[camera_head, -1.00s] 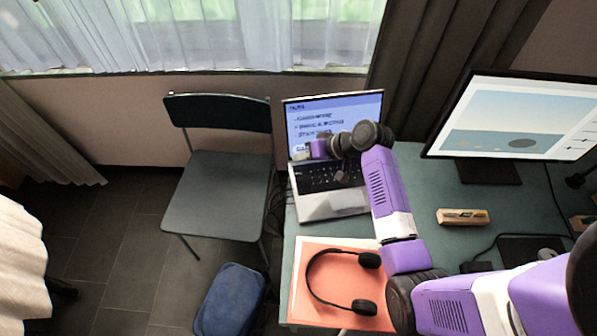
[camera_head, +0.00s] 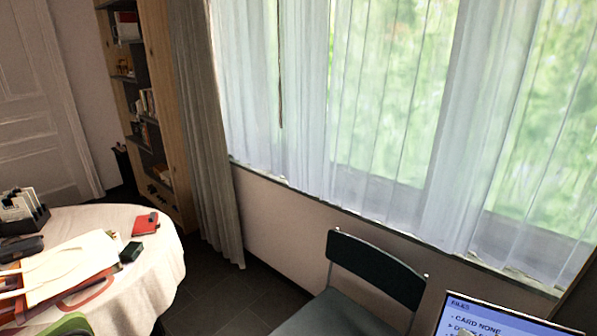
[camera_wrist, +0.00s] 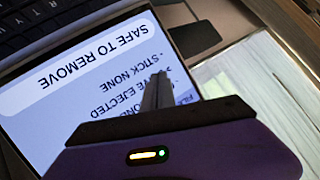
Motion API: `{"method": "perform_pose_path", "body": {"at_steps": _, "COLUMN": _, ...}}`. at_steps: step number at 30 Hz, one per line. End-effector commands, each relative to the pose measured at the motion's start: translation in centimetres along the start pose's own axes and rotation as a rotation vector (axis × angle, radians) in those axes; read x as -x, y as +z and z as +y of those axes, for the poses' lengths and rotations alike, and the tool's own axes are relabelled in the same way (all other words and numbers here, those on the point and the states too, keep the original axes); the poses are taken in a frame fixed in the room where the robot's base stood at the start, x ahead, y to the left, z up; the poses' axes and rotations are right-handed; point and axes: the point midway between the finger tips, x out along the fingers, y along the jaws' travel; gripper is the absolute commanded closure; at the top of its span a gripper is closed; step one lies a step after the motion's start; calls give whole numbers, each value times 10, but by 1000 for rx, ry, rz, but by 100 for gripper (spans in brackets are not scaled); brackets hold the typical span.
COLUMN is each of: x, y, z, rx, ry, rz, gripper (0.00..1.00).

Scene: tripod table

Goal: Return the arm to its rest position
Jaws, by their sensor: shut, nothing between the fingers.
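My gripper (camera_wrist: 158,88) shows in the wrist view with its thin grey fingers shut together and nothing between them. It points over the laptop screen (camera_wrist: 100,75), which appears upside down with the words "SAFE TO REMOVE" and "STICK NONE". I cannot tell the gap between the fingers and the screen. The laptop keyboard (camera_wrist: 22,22) shows at the top left of that view. In the head view only the upper part of the laptop screen (camera_head: 480,318) shows at the bottom right; my gripper and most of my arm are outside it.
A chair (camera_head: 372,268) stands left of the laptop, below the curtained window (camera_head: 390,120). A round table with a white cloth (camera_head: 160,275) holds papers, a red item (camera_head: 145,223) and a dark box (camera_head: 131,252). A bookshelf (camera_head: 150,110) stands behind. Dark floor lies between.

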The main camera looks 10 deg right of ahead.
Motion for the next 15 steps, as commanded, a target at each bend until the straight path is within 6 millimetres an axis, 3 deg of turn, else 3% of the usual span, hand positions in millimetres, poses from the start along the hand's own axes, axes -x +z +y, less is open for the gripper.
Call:
{"method": "perform_pose_path", "body": {"at_steps": 8, "x": 57, "y": 29, "z": -17, "rx": 122, "ry": 91, "rz": 256, "gripper": 100}}
{"method": "perform_pose_path", "body": {"at_steps": 15, "x": 133, "y": 71, "z": -58, "rx": 254, "ry": 66, "rz": 404, "gripper": 100}}
